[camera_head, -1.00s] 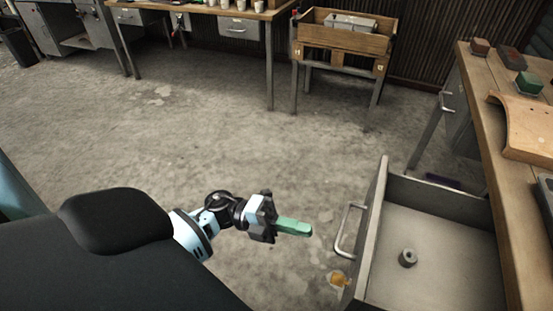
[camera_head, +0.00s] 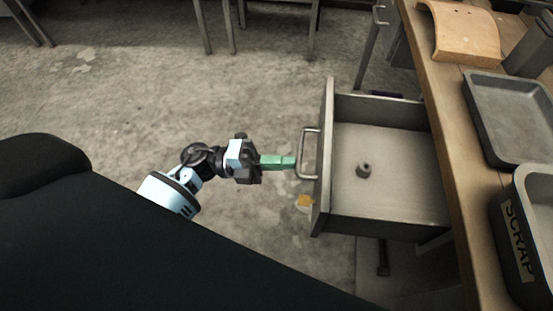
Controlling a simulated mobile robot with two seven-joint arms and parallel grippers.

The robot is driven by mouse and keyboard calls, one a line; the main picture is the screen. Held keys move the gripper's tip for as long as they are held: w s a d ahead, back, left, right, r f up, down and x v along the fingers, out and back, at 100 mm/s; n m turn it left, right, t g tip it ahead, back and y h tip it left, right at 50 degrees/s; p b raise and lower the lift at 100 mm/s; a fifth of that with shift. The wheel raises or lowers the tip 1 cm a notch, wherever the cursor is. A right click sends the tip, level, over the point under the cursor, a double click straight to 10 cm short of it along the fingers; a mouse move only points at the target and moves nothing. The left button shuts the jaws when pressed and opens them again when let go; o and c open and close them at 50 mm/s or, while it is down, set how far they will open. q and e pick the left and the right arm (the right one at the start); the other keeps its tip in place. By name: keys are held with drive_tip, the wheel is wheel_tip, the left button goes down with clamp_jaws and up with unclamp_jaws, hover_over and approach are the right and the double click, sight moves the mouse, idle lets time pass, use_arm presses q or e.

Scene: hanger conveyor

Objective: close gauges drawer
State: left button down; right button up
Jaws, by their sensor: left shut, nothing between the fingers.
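The gauges drawer (camera_head: 385,206) is a grey metal drawer pulled out from under the wooden workbench on the right. Its front panel faces left and carries a metal bar handle (camera_head: 307,153). A small dark grey ring-like part (camera_head: 364,170) lies on the drawer floor. My left gripper (camera_head: 290,162) has green fingers that are shut and empty. It points right, with its tips at or just in front of the handle; I cannot tell whether they touch. My right gripper is not in view.
The wooden bench (camera_head: 428,85) holds a curved wooden piece (camera_head: 460,32), a grey tray (camera_head: 508,115) and a bin marked SCRAP (camera_head: 520,235). A small orange-yellow item (camera_head: 304,201) lies on the floor below the drawer front.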

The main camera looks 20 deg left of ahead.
sight(316, 174)
use_arm(q)
drive_tip(key=f+x, duration=0.1)
drive_tip(key=x, duration=0.5)
drive_tip(key=f+b+x, duration=0.1)
drive_tip(key=x, duration=0.6)
drive_tip(key=d+f+x, duration=0.1)
drive_tip(key=f+x, duration=0.1)
drive_tip(key=x, duration=0.4)
drive_tip(key=shift+d+r, duration=0.1)
drive_tip(key=shift+d, duration=0.1)
drive_tip(key=shift+w+d+b, duration=0.15)
drive_tip(key=shift+d+b, duration=0.15)
drive_tip(key=shift+d, duration=0.25)
drive_tip(key=shift+r, duration=0.1)
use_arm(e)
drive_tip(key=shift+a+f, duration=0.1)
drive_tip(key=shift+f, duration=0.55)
use_arm(q)
drive_tip(key=shift+r, duration=0.1)
